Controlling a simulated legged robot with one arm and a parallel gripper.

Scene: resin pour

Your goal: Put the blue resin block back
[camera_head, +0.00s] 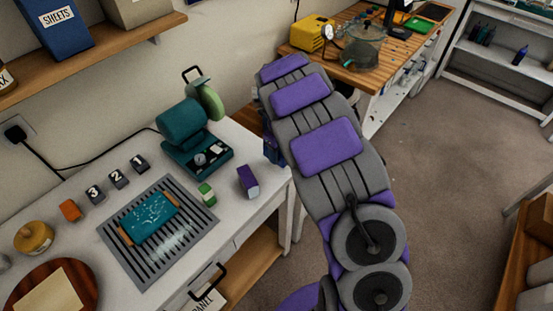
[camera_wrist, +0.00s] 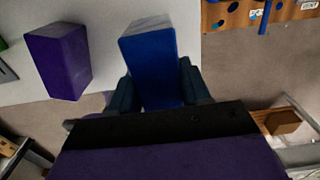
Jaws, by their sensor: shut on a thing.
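The blue resin block (camera_wrist: 150,65) is between the two fingers of my gripper (camera_wrist: 157,88) in the wrist view, with its paler top face showing. My gripper is shut on it, near the table's edge; its height above the table is unclear. In the head view my gripper (camera_head: 273,150) is mostly hidden behind my purple and grey arm, and I cannot make out the blue block clearly there. A purple block (camera_head: 247,181) stands on the white table (camera_head: 235,150), apart from the gripper; it also shows left of the blue block in the wrist view (camera_wrist: 58,62).
A green block (camera_head: 206,194) stands left of the purple one. A wooden bench (camera_head: 360,75) stands behind.

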